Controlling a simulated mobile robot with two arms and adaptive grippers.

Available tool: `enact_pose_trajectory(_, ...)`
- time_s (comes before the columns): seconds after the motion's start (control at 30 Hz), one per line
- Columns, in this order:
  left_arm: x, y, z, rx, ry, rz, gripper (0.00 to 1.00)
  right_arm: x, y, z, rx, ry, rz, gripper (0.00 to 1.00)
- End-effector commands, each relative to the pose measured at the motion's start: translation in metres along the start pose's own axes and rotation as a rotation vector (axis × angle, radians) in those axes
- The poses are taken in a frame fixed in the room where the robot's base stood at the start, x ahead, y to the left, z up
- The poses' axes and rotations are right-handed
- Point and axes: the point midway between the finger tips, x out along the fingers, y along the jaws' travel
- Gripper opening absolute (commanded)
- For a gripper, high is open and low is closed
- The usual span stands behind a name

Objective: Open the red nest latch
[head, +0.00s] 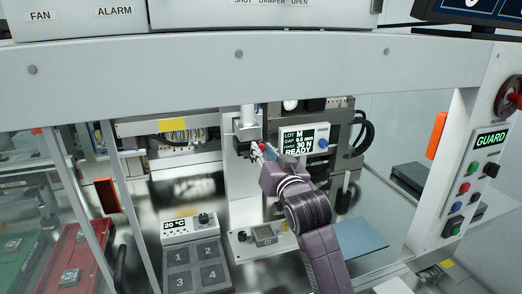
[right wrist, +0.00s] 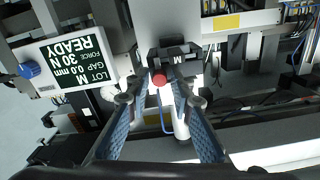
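A small red knob (right wrist: 159,77) is on the front of a dark block marked M (right wrist: 172,55) in the right wrist view. In the head view the block (head: 243,136) is on the white column, and the knob is largely hidden by my right gripper. My right gripper (head: 257,148) is raised in front of the block; in the right wrist view its fingers (right wrist: 160,100) are apart, with the knob beyond and between their tips. I cannot tell whether they touch it. A grey fixture with a socket (head: 264,235) is below; no red latch can be made out on it. My left gripper is not in view.
A display reading READY (head: 304,140) stands just right of my right gripper. A 20 °C controller (head: 188,228) and a numbered tray (head: 196,268) are at the lower left. A blue mat (head: 360,241) lies clear at the right. A white frame beam (head: 240,56) crosses above.

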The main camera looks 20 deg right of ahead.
Motion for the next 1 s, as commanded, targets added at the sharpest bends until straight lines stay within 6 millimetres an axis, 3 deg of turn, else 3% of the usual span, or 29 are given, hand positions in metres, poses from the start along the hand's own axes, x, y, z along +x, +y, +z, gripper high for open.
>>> enact_pose_trajectory(0.17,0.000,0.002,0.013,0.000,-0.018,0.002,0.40,0.000,0.000,0.000,0.000,0.000,0.000,0.20)
enact_pose_trajectory(0.37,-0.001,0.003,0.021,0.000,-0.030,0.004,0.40,0.000,0.000,0.000,0.000,0.000,0.000,0.00)
enact_pose_trajectory(0.47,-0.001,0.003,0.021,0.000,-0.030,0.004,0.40,0.000,0.000,0.000,0.013,0.000,0.000,0.00)
enact_pose_trajectory(0.73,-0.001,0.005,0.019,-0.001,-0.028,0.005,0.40,0.000,0.000,0.000,0.272,0.000,0.000,0.00)
enact_pose_trajectory(1.0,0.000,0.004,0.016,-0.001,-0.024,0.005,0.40,0.000,0.000,0.000,0.285,0.000,0.000,0.00)
